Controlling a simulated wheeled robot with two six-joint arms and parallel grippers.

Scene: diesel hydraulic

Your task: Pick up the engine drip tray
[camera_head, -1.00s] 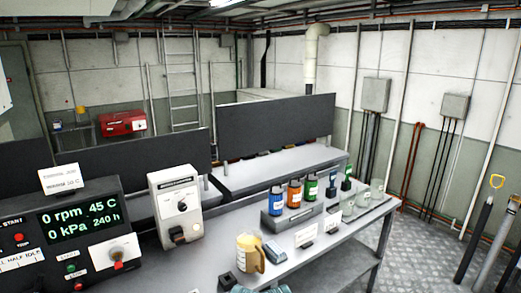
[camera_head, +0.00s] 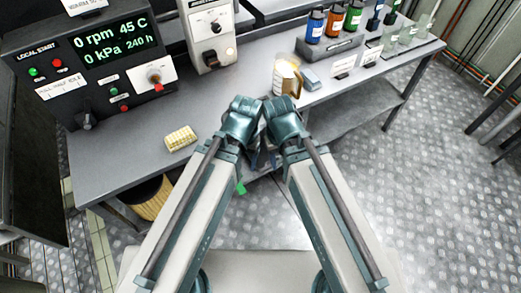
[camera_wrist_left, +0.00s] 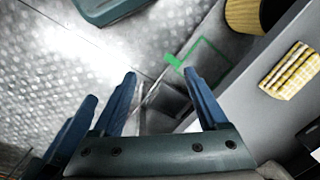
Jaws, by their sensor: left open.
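A green outline (camera_wrist_left: 208,52) with a green tab marks the floor there. In the head view both arms point forward at the bench's front edge, wrists side by side. The right wrist (camera_head: 284,120) hides its fingers. No drip tray can be clearly made out in either view.
The grey bench (camera_head: 225,100) carries a control panel (camera_head: 110,60), a yellow-checked cloth (camera_head: 180,138), a beige jug (camera_head: 287,77) and several coloured bottles. A wicker-like bin (camera_head: 150,197) stands under the bench at left. The patterned metal floor (camera_head: 420,200) is open at right.

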